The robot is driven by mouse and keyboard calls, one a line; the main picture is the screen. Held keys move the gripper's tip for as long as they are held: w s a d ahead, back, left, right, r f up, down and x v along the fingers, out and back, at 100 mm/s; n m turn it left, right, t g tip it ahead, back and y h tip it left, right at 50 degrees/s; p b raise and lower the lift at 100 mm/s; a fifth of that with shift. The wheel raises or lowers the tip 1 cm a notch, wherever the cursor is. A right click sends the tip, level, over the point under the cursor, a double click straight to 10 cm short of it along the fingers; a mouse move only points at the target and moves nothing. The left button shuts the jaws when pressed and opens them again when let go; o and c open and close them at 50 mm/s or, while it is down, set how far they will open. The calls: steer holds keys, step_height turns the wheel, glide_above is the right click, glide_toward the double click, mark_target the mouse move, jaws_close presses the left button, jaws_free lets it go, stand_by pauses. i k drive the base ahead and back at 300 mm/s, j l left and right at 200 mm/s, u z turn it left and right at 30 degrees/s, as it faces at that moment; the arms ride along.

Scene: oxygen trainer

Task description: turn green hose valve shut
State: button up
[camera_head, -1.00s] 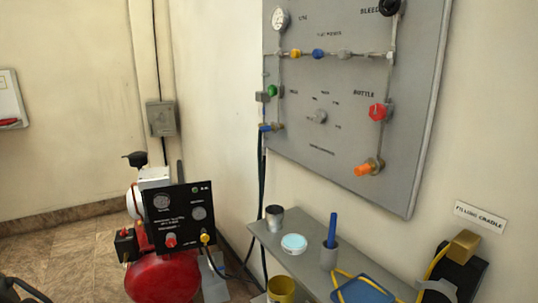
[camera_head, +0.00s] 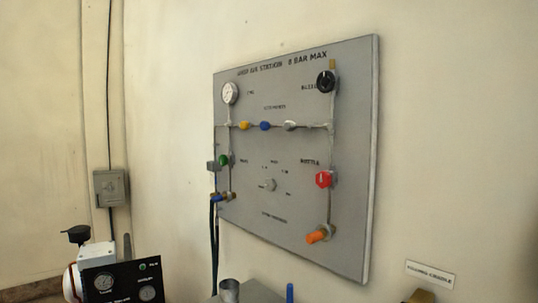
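The green hose valve knob (camera_head: 224,160) sits on the left side of the grey wall panel (camera_head: 350,220), beside a small grey box (camera_head: 213,166). Its exact turn position is too small to read. A blue-handled fitting (camera_head: 218,198) with dark hoses hanging below it is under the green knob. My gripper is not in view.
The panel also carries a gauge (camera_head: 230,92), a black knob (camera_head: 326,82), a red knob (camera_head: 323,179) and an orange fitting (camera_head: 319,235). A compressor with a black control panel (camera_head: 121,282) stands at lower left. A grey shelf (camera_head: 258,292) shows below the panel.

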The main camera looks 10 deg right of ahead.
mark_target(223, 160)
steer(key=i+j+z, duration=0.15)
steer(key=j, duration=0.2)
steer(key=i+j+z, duration=0.1)
steer(key=j, duration=0.25)
steer(key=i+j+z, duration=0.3)
steer(key=j, duration=0.45)
steer(key=i, duration=0.05)
